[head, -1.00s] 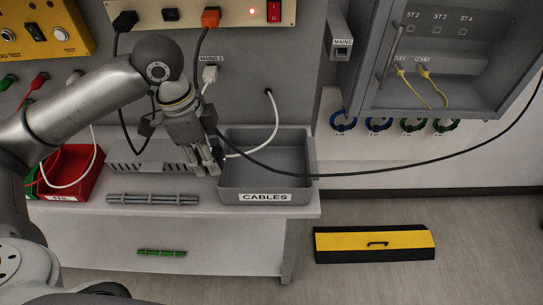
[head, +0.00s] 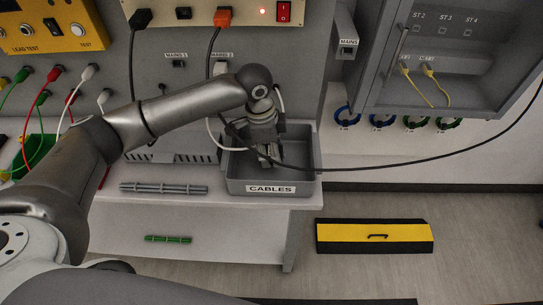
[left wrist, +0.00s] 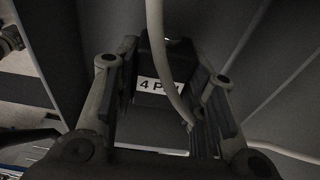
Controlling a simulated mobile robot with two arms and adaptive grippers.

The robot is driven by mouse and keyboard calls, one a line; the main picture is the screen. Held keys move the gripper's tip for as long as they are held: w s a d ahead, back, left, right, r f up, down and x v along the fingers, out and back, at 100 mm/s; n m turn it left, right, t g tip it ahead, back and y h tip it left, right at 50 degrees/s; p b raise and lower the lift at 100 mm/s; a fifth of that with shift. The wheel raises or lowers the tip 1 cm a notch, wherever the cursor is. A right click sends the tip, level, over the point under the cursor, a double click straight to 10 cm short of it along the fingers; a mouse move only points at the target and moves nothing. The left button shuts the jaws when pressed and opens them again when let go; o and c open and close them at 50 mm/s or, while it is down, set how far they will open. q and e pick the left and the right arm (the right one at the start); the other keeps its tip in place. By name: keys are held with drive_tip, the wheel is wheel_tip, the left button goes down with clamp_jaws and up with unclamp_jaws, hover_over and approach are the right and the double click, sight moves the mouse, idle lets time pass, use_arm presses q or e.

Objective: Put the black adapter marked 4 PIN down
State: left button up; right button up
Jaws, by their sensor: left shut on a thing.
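The black adapter (left wrist: 150,60) with a white label reading 4 PIN shows between the fingers of my left gripper (left wrist: 165,82) in the left wrist view. The gripper is shut on it. A pale cable runs in front of the adapter and covers part of the label. In the head view my left gripper (head: 268,160) points down into the grey tray marked CABLES (head: 302,184); the adapter cannot be made out there. Whether it touches the tray floor cannot be told. My right gripper is not in view.
A black cable (head: 400,165) crosses over the tray and runs off to the right. A white cable (head: 210,132) hangs by the tray's left side. Grey rods (head: 163,188) lie on the bench left of the tray. A yellow-black ramp (head: 374,236) is on the floor.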

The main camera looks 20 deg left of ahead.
use_arm(q)
wheel_tip(320, 180, down, 2)
drive_tip(key=shift+d+f+p, duration=0.1)
drive_tip(key=shift+f+p, duration=0.1)
drive_tip(key=shift+p, duration=0.4)
drive_tip(key=shift+f, duration=0.5)
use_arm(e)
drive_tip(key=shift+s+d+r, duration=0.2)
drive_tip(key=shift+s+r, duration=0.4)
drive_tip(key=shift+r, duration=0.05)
use_arm(q)
drive_tip(key=o, duration=1)
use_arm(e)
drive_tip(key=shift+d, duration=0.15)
use_arm(q)
drive_tip(key=r, duration=0.3)
drive_tip(key=a+r+b, duration=0.1)
drive_tip(key=r, duration=0.3)
drive_tip(key=r+b, duration=0.1)
drive_tip(key=r, duration=0.3)
drive_tip(key=shift+s+a, duration=0.15)
drive_tip(key=shift+a, duration=0.15)
drive_tip(key=shift+r, duration=0.55)
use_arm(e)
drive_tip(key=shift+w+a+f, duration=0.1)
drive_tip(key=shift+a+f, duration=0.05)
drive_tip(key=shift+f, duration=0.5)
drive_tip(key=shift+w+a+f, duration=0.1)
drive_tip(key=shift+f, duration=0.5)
